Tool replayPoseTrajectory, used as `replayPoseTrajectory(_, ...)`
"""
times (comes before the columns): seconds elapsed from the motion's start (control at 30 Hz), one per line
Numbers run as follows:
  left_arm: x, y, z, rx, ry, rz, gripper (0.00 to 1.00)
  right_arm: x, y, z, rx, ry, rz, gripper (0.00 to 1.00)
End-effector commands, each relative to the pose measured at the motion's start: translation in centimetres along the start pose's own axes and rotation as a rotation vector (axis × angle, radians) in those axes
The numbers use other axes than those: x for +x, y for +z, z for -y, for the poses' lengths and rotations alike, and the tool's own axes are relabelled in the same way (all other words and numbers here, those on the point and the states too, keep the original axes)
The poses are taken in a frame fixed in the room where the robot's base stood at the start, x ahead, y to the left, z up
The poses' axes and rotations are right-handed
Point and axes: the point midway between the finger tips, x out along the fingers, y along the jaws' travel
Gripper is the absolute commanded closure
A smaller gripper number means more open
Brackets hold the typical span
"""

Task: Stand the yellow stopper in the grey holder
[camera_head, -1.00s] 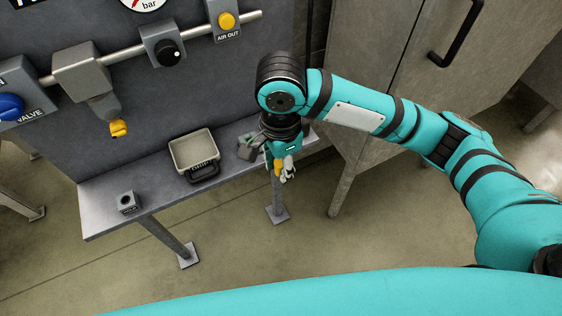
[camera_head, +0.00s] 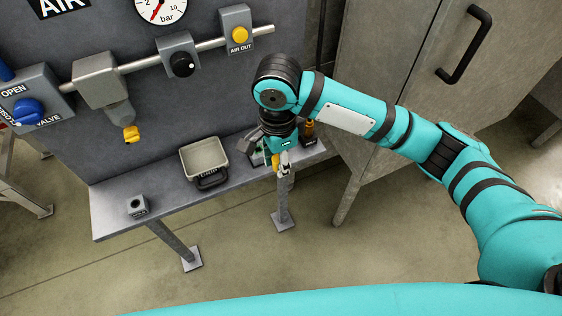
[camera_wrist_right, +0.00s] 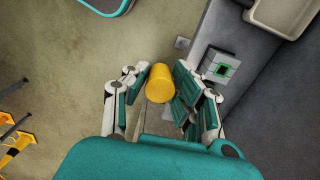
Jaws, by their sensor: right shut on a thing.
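The yellow stopper (camera_wrist_right: 160,82) is between the fingers of my right gripper (camera_wrist_right: 160,92) in the right wrist view. In the head view my right gripper (camera_head: 282,168) is shut on the stopper (camera_head: 275,161), at the front edge of the bench's right part; the arm hides some of it. The grey holder (camera_head: 137,206), a small block with a round dark hole on top, stands on the bench's left end, well apart from the gripper. My left gripper is in neither view.
A beige tray (camera_head: 204,156) with a dark handle stands on the bench (camera_head: 165,196) between holder and gripper. A grey block with a green square (camera_wrist_right: 222,68) is close to the gripper. An orange-topped item (camera_head: 309,129) stands behind. A panel with valves and a pipe rises behind the bench.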

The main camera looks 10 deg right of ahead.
Motion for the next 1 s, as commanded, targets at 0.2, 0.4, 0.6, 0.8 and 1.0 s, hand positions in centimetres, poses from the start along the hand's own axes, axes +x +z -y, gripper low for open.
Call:
replayPoseTrajectory(0.2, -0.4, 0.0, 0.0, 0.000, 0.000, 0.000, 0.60, -0.1, 0.1, 0.9, 0.001, -0.001, 0.000, 1.00)
replayPoseTrajectory(0.4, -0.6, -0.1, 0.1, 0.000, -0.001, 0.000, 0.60, -0.1, 0.1, 1.8, 0.001, -0.001, 0.000, 1.00)
replayPoseTrajectory(0.6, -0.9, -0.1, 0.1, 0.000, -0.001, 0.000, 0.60, -0.1, 0.2, 2.5, 0.001, -0.001, 0.001, 1.00)
replayPoseTrajectory(0.8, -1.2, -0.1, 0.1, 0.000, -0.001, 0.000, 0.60, -0.1, 0.2, 3.3, 0.001, -0.001, 0.000, 1.00)
replayPoseTrajectory(1.0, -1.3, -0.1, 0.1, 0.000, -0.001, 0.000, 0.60, -0.1, 0.3, 4.1, 0.000, -0.001, 0.000, 1.00)
